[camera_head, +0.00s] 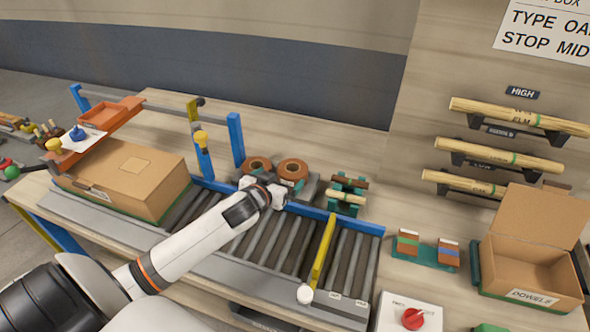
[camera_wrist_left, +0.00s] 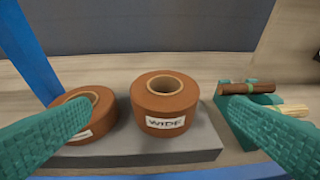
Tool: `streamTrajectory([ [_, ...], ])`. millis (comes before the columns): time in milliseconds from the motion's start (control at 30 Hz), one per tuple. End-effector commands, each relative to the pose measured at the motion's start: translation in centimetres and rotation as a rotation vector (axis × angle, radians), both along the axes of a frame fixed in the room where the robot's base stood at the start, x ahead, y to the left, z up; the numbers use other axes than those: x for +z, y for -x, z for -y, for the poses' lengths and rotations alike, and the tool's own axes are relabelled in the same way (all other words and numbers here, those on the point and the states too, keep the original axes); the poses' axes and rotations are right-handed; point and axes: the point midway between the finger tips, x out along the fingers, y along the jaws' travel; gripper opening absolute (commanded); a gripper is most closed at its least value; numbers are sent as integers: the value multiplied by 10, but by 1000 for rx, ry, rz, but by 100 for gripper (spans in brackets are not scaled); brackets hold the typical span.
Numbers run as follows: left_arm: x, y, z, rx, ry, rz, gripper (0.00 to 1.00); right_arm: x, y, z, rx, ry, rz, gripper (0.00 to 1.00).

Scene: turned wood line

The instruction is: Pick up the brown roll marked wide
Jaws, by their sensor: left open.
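The brown roll marked WIDE (camera_wrist_left: 165,122) stands upright on a grey block, its pale core facing up. In the head view it is the right one of two brown rolls (camera_head: 292,181). The other brown roll (camera_wrist_left: 73,106) is to its left, its label partly hidden by a finger. My left gripper (camera_wrist_left: 155,108) is open, one teal finger on each side of the WIDE roll in the wrist view, with nothing between them. In the head view my left gripper (camera_head: 275,192) is just in front of the rolls. My right gripper is not in view.
A small green rack (camera_head: 347,193) with short dowels stands right of the rolls. The blue rail (camera_head: 310,211) of the roller conveyor runs in front of them. A blue post (camera_head: 236,139) rises at the left. A closed carton (camera_head: 130,180) sits further left.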

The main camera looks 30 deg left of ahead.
Motion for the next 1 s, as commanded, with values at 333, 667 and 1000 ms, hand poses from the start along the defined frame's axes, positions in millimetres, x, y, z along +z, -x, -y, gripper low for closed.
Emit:
streamTrajectory([
  [333, -14, -36, -6, 1, 1, 0, 100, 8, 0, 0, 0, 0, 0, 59],
  [667, -25, -71, -6, 1, 1, -1, 100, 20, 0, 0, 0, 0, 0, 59],
  [1000, -33, -85, -9, 0, 1, -1, 100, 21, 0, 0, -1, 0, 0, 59],
])
